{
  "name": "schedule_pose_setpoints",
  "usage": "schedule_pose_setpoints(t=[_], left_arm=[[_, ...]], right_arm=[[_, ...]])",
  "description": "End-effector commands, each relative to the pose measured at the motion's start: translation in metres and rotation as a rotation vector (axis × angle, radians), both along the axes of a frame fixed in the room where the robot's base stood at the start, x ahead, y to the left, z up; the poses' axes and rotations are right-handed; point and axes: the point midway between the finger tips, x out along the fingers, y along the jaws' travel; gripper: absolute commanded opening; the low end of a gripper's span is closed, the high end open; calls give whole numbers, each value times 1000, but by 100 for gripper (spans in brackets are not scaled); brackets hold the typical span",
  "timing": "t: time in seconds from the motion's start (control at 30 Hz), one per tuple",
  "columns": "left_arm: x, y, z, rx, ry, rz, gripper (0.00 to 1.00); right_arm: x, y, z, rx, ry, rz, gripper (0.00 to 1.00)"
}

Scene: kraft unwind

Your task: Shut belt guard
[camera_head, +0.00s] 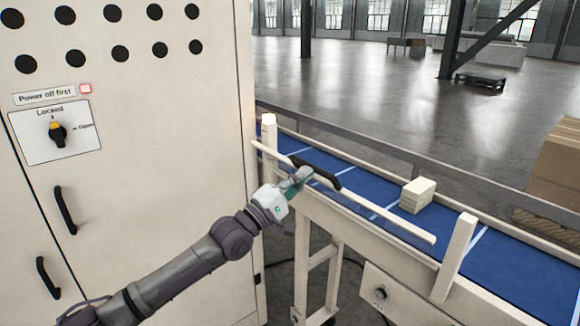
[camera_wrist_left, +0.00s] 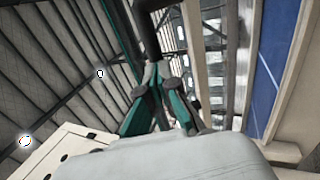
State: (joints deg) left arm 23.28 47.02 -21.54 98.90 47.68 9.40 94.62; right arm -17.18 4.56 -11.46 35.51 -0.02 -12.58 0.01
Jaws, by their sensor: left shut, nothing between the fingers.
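The belt guard (camera_head: 385,212) is a long pale bar along the near side of the blue conveyor belt. A black handle (camera_head: 325,178) sits on it. In the left wrist view the shut fingers (camera_wrist_left: 155,75) show below a dark bar, probably the handle. My right gripper is not in view.
A pale block (camera_head: 417,195) lies on the blue belt (camera_head: 365,188) behind the guard. A tall cream cabinet (camera_head: 150,160) with black handles and a "Locked" dial stands at left. A small control box (camera_head: 392,296) hangs under the conveyor. Cardboard boxes (camera_head: 556,170) are at right.

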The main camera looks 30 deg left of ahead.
Motion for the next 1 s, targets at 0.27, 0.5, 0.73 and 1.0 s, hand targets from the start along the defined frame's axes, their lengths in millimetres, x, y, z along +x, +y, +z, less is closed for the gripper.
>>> schedule_pose_setpoints(t=[0.27,0.5,0.73,1.0], left_arm=[[47,-19,45,96,235,1,0],[82,-34,41,126,312,-1,0],[104,-43,45,127,310,0,0],[115,-48,50,127,308,0,0]], right_arm=[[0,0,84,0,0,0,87],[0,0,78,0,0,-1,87],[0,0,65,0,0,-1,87],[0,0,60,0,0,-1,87]])
